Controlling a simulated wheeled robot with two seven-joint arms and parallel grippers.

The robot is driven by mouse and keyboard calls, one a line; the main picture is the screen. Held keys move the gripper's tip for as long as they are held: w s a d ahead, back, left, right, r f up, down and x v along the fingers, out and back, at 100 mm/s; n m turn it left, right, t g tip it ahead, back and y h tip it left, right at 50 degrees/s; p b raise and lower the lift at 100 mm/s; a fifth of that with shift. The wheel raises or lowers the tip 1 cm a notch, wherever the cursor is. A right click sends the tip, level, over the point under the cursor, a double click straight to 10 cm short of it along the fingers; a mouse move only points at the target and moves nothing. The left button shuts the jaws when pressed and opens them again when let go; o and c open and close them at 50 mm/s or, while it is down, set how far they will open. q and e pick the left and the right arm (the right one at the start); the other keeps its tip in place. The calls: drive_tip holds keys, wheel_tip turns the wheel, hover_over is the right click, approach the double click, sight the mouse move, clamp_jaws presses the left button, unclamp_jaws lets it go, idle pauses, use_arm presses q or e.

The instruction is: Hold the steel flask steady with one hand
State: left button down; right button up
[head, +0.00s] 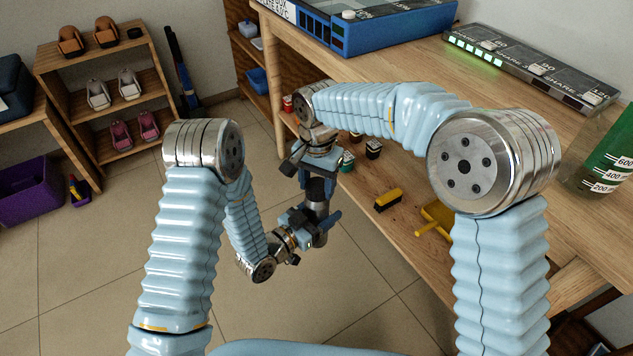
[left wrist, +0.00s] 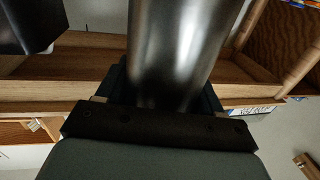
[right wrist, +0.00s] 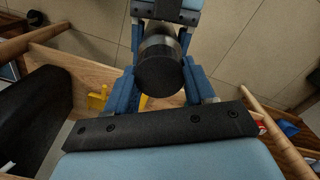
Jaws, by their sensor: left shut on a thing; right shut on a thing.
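My left gripper (head: 312,226) is shut on the flask's body, low down. My right gripper (head: 318,181) is above it, its blue fingers (right wrist: 162,85) on either side of the black cap and shut on it. The contact spots of the fingertips are partly hidden.
The wooden workbench (head: 400,75) stands close on the right, with a yellow brush (head: 388,200) and a yellow dustpan (head: 437,215) on its lower shelf. A blue device (head: 375,28) is on top. Open tiled floor (head: 350,290) lies below the grippers.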

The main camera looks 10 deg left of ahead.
drive_tip(key=m, duration=1)
drive_tip(key=shift+s+m, duration=0.1)
drive_tip(key=shift+m, duration=0.3)
drive_tip(key=m, duration=0.5)
drive_tip(key=shift+m, duration=0.4)
drive_tip(key=o, duration=1.1)
wheel_tip(320, 180, up, 12)
drive_tip(key=shift+d, duration=0.15)
drive_tip(key=shift+f, duration=0.1)
